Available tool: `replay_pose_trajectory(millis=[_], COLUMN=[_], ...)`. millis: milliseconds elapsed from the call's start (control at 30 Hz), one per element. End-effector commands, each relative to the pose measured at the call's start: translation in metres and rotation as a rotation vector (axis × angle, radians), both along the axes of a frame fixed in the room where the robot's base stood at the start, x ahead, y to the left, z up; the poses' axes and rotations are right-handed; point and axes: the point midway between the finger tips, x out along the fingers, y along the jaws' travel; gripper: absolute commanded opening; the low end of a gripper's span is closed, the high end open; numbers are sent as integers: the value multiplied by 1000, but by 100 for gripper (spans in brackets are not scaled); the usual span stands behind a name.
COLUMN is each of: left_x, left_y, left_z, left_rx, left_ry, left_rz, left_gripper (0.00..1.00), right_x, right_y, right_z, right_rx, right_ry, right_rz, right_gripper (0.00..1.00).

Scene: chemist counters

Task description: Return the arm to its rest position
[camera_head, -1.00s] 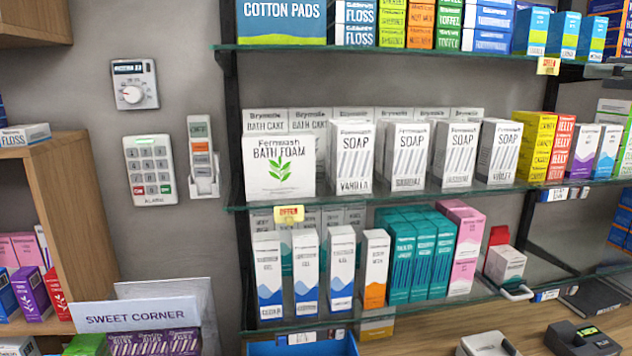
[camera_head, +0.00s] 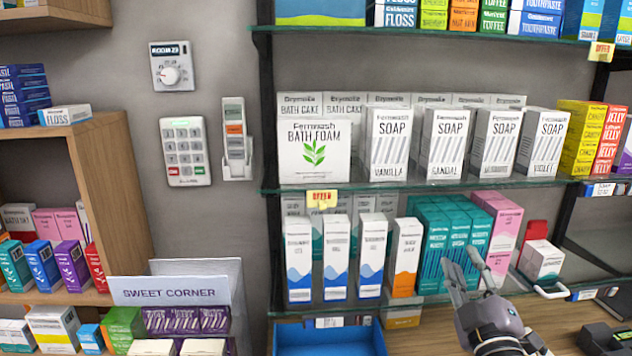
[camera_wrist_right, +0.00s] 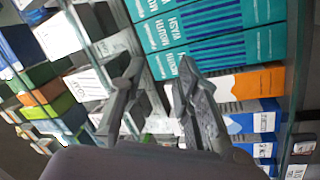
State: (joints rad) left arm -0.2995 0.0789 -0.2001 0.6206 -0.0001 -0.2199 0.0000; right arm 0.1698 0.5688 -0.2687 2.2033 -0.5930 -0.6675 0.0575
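My right gripper (camera_head: 462,258) shows at the lower right of the head view, in front of the lower glass shelf. Its two fingers are apart with nothing between them. In the right wrist view the open fingers (camera_wrist_right: 160,68) point towards the shelf goods, with teal mouthwash boxes (camera_wrist_right: 210,40) beyond them. The same teal boxes (camera_head: 433,248) stand on the lower shelf behind the gripper in the head view, partly hidden by it. My left gripper is not in view.
Glass shelves (camera_head: 420,187) hold soap boxes (camera_head: 441,143) and other cartons. A wooden shelf unit (camera_head: 107,190) and a sweet corner stand (camera_head: 171,291) are at the left. A blue bin (camera_head: 330,338) sits low in the middle. Wooden counter (camera_head: 550,311) lies at the lower right.

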Motion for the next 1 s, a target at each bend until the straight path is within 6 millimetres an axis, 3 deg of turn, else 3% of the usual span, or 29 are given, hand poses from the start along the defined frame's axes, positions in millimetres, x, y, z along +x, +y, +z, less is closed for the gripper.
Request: replay_pose_trajectory(millis=[33,200,300,400,600,800,1000], left_x=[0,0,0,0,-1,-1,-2], left_y=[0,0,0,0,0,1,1], left_z=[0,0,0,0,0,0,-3], left_rx=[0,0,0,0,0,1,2], left_ry=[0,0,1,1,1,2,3], left_rz=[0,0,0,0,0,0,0], left_gripper=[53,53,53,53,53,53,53], right_x=[-11,-63,-109,-156,-239,-313,-301], right_y=[-3,-7,-1,9,32,55,56], right_z=[-41,-161,-221,-267,-319,-344,-401], right_rx=[100,364,491,589,723,819,811], right_ry=[114,481,696,886,1178,1419,1444], right_rz=[-30,-141,-202,-253,-324,-374,-385], right_gripper=[30,30,30,30,30,30,30])
